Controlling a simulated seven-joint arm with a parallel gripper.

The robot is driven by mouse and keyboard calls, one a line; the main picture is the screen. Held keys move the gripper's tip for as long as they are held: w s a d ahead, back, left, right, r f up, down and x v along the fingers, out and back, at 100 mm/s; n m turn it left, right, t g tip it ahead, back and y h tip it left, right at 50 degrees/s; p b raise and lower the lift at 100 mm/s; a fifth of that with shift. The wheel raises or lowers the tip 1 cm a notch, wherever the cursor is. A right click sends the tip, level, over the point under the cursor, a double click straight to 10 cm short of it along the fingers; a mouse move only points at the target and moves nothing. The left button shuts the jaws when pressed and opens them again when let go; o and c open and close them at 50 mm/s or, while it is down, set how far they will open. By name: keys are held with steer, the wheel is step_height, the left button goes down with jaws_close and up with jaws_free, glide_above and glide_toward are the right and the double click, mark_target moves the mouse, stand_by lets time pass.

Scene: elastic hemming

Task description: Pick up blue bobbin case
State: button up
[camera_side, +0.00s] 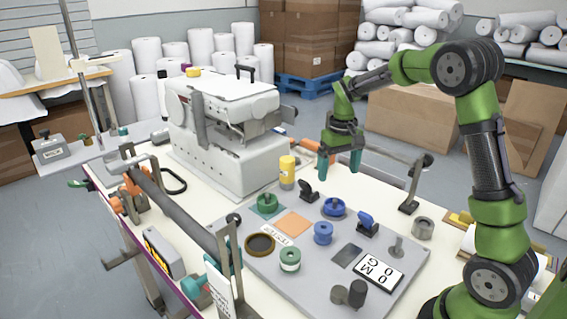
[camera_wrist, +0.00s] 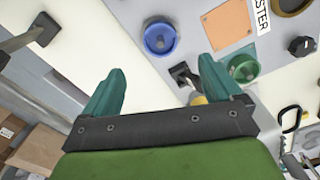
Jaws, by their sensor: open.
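The blue bobbin case (camera_side: 334,207), a low round piece with a raised middle, lies on the grey board right of its centre back. It also shows in the wrist view (camera_wrist: 160,38), near the top centre, beyond the fingertips. My gripper (camera_side: 341,165) hangs above the back edge of the board, fingers pointing down, behind and above the blue case and apart from it. In the wrist view my gripper (camera_wrist: 161,80) has its two teal fingers wide apart with nothing between them.
A blue spool (camera_side: 323,232), a blue-topped black clamp (camera_side: 367,222) and a small black part (camera_side: 308,190) stand close around the case. A green case (camera_side: 267,203) sits to the left. A yellow spool (camera_side: 287,170) and the white sewing machine (camera_side: 225,125) stand behind left.

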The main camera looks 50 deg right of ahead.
mark_target(335, 199)
step_height(335, 199, down, 11)
steer(key=shift+f, duration=0.1)
stand_by(0.4)
steer(key=c, duration=1.2)
steer(key=shift+r, duration=0.2)
steer(key=shift+c, duration=0.2)
steer(key=shift+r, duration=0.1)
steer(key=shift+r, duration=1.15)
steer(key=shift+r, duration=2)
